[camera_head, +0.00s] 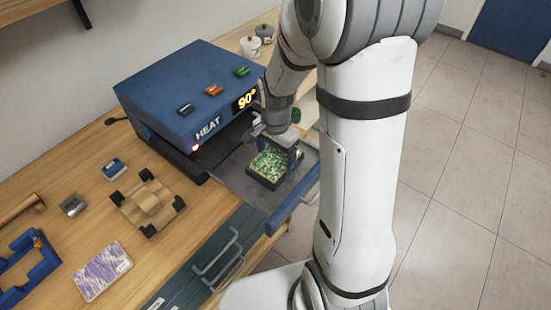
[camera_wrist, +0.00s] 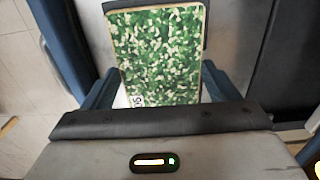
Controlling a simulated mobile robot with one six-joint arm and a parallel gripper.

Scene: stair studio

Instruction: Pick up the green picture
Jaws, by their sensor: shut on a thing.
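The green picture (camera_head: 270,163) is a small panel with a mottled green and white pattern. It is over the grey pulled-out tray (camera_head: 225,172) of the blue heat press (camera_head: 190,92). My gripper (camera_head: 277,152) reaches down over it and is shut on it. In the wrist view, the green picture (camera_wrist: 158,52) sits between the two blue fingers of my gripper (camera_wrist: 160,88), with a small white label near its lower left corner. A dark edge shows behind it. I cannot tell whether it touches the tray.
The press shows 90° and HEAT. On the wooden bench (camera_head: 75,175) are a wooden fixture with black corners (camera_head: 147,202), a purple patterned picture (camera_head: 103,271), a blue frame (camera_head: 25,268) and small blocks. Drawer handles (camera_head: 218,255) stick out at the front. Tiled floor lies right.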

